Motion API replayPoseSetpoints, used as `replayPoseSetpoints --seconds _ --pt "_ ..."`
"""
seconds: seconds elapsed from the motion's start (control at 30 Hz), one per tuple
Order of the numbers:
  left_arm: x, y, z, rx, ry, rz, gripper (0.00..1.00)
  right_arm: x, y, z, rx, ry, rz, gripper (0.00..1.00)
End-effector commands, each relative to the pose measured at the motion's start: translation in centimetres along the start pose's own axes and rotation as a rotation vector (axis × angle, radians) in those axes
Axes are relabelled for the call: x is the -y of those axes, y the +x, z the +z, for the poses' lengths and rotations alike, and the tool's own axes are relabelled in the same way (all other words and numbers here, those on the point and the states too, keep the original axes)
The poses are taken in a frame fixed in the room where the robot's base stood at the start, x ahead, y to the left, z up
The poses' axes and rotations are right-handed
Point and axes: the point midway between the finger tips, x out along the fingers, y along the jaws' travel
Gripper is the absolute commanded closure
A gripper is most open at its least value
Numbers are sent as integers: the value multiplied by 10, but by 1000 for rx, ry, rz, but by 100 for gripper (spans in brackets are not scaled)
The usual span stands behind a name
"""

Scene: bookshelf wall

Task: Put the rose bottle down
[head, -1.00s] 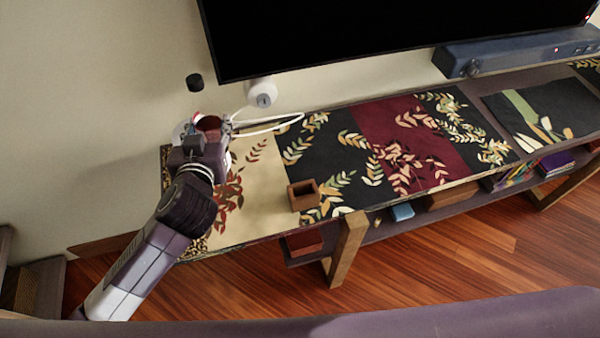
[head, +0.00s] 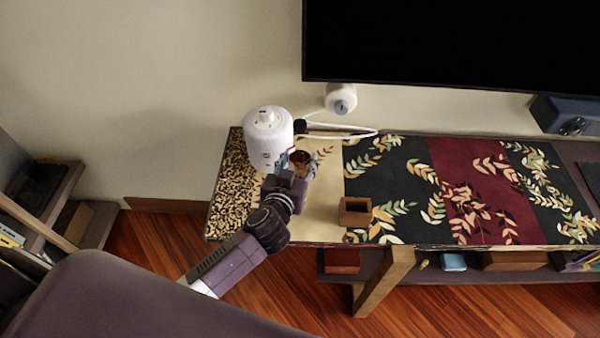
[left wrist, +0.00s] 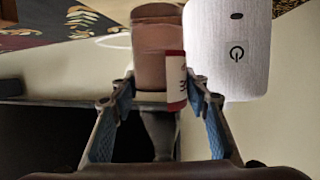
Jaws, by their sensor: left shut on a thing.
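The rose bottle (head: 301,160), a reddish-brown body, is held in my left gripper (head: 294,172) above the cream part of the cabinet top (head: 322,207). In the left wrist view the bottle (left wrist: 150,50) stands out between the blue-padded fingers (left wrist: 162,97), with a red and white label on its side. The left gripper is shut on it. I cannot tell whether its base touches the top. A small black piece (head: 300,126) shows just above it; I cannot tell if it belongs to the bottle. My right gripper is not in view.
A white rounded appliance (head: 267,138) stands close left of the bottle; its power button shows in the left wrist view. A small brown open box (head: 355,211) is to the right. A white device (head: 341,98) with cable and a black screen (head: 450,45) are behind. The patterned top farther right is clear.

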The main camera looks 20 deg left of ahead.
Motion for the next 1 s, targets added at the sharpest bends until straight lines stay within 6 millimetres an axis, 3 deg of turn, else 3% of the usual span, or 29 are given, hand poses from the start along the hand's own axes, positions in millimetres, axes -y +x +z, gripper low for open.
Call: replayPoseSetpoints --seconds 0.33,0.77,0.8,0.93,1.0 --pt "-1 13 39 -2 -3 1 96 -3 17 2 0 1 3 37" --pt "0 14 43 -4 0 1 96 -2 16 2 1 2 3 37" --pt "0 14 45 -1 0 1 55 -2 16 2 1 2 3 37" --pt "0 14 45 0 -1 0 41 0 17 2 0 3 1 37" --pt "0 14 45 0 -1 0 40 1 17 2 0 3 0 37"
